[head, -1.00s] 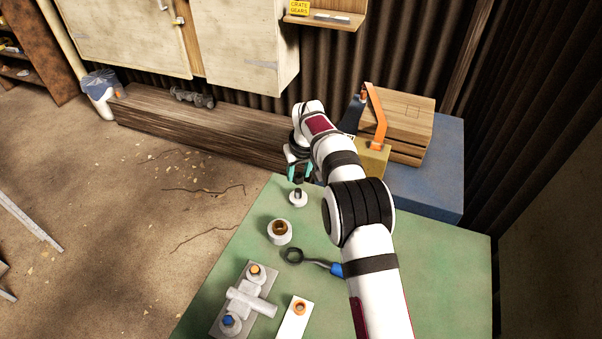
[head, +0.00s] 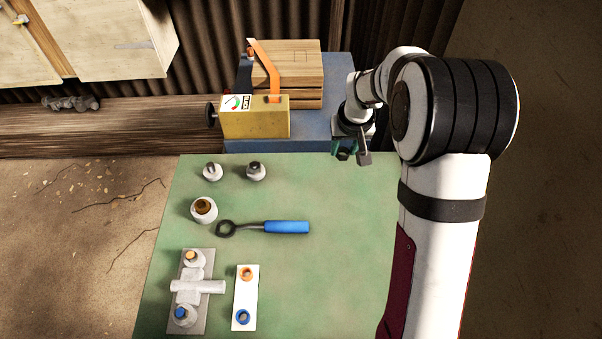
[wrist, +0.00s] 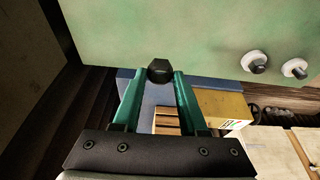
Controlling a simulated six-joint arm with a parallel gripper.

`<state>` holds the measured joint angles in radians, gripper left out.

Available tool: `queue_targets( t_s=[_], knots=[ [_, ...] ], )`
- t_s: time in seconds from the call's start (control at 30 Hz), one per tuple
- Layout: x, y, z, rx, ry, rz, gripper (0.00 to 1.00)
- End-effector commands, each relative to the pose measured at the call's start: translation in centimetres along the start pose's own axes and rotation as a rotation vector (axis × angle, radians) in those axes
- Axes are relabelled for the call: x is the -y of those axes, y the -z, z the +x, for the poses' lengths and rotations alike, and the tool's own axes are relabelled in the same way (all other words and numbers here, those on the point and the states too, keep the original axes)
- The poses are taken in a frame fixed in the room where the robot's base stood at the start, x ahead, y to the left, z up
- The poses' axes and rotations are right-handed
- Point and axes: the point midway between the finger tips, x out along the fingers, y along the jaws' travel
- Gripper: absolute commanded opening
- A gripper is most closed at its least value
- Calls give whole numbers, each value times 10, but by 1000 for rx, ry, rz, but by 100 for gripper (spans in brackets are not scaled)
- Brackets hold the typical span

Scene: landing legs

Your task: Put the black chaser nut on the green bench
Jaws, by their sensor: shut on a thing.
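My gripper (head: 352,156) is above the far right part of the green bench (head: 340,220), near its back edge. In the wrist view, its two teal fingers (wrist: 159,75) are shut on the black chaser nut (wrist: 159,69), a dark six-sided piece at the fingertips. The nut is hard to make out in the head view. The green bench also fills the top of the wrist view (wrist: 190,30), with a gap that I cannot judge between it and the nut.
Two pale round pieces with dark studs (head: 213,171) (head: 256,171), a white cup-like piece (head: 204,209), a blue-handled wrench (head: 286,227), a grey fixture (head: 197,288) and a white plate (head: 246,298) occupy the bench's left half. A yellow box (head: 255,122) stands behind. The bench's right half is clear.

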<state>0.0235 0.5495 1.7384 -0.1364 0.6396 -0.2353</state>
Motion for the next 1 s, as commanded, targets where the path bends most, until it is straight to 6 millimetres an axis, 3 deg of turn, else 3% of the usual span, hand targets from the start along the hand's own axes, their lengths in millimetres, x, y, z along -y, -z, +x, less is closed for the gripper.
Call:
queue_targets(
  t_s=[0.07,0.13,0.4,0.5,0.67,0.8,1.0],
  knots=[
    [-8,-6,-1,0,-7,21,0],
    [0,-6,5,2,-8,26,0],
    [74,8,60,2,-7,22,0],
    [90,12,73,1,-7,25,0],
    [98,10,87,3,-8,27,0],
    [98,2,113,4,-7,26,0],
    [98,2,116,0,-6,26,0]
  ],
)
